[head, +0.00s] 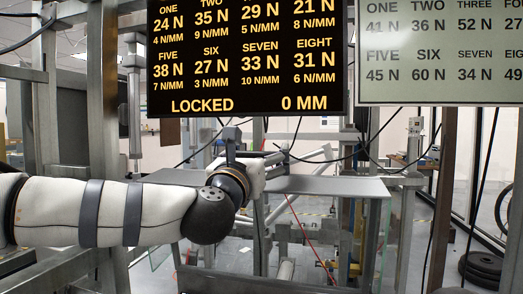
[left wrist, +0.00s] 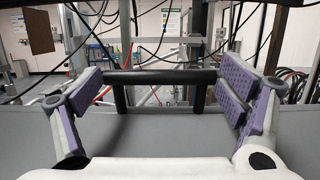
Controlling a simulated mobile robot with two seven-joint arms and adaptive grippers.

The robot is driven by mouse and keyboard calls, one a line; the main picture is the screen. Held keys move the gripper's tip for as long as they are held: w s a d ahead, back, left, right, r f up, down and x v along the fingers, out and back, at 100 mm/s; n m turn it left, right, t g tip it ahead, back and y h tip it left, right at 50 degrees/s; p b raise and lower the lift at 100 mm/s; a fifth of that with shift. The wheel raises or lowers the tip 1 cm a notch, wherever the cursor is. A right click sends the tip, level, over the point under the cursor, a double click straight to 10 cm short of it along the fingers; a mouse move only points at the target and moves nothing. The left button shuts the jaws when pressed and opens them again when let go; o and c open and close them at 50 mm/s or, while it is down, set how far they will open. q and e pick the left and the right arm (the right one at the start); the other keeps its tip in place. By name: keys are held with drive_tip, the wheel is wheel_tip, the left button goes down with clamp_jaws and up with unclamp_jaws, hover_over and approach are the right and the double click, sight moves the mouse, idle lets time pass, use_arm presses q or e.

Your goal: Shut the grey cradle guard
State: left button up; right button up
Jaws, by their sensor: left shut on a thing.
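The grey cradle guard (head: 330,186) looks like a wide, flat grey panel across the frame in the head view. Its grey face also fills the lower part of the left wrist view (left wrist: 160,142). A black bar handle (left wrist: 160,77) on two short posts stands on it. My left gripper (head: 272,160) is at the panel's middle, partly hidden by my own wrist. In the left wrist view its purple-padded fingers (left wrist: 166,88) are shut on the handle, one at each end of the bar. My right gripper is not in view.
A black display (head: 247,58) reading "LOCKED" and "0 MM" hangs above the panel. A pale display (head: 440,50) hangs to its right. Metal posts (head: 103,90) and dangling black cables surround the frame. Dark weight discs (head: 482,268) lie at the lower right.

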use_arm(q)
drive_tip(key=shift+t+h, duration=0.3)
drive_tip(key=shift+t, duration=0.6)
drive_tip(key=v, duration=0.6)
drive_tip(key=shift+s+a+f, duration=0.15)
drive_tip(key=shift+s+f, duration=0.05)
drive_tip(key=shift+s, duration=0.05)
drive_tip(key=s, duration=0.1)
drive_tip(key=s+a+f+t+b, duration=0.1)
drive_tip(key=shift+s+f, duration=0.2)
drive_tip(key=shift+s, duration=0.1)
clamp_jaws()
drive_tip(key=shift+c, duration=2.4)
unclamp_jaws()
drive_tip(key=shift+d+r, duration=0.1)
drive_tip(key=shift+r, duration=0.25)
drive_tip(key=o, duration=1.9)
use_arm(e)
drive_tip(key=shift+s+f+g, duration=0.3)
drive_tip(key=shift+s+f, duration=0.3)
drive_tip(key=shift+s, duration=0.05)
use_arm(q)
drive_tip(key=shift+o, duration=0.2)
drive_tip(key=v, duration=1.2)
drive_tip(key=shift+f, duration=0.1)
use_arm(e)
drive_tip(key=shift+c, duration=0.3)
